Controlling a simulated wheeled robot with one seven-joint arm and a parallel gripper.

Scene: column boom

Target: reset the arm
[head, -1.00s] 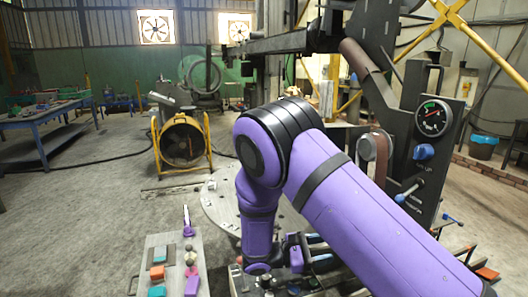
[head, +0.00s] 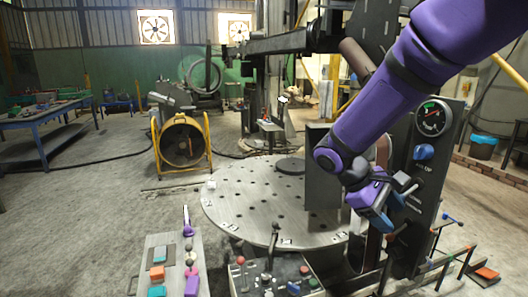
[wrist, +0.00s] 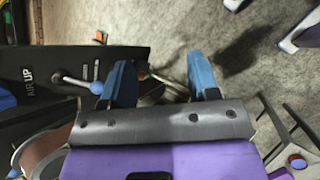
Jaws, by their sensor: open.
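My purple arm reaches across the upper right of the head view. My gripper (head: 384,212) hangs at its end, beside the dark control panel (head: 428,165) with the round gauge (head: 432,118). In the wrist view my gripper (wrist: 162,82) shows two blue fingers set apart with nothing held between them. A lever with a pale ball knob (wrist: 97,87) lies near the left finger, by the "AIR UP" lettering; I cannot tell if they touch.
A round perforated table (head: 255,200) stands in the middle. A control box with a joystick (head: 272,270) is in front of it. A small bench (head: 170,262) with coloured blocks stands at lower left. A yellow-framed drum fan (head: 182,142) is behind.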

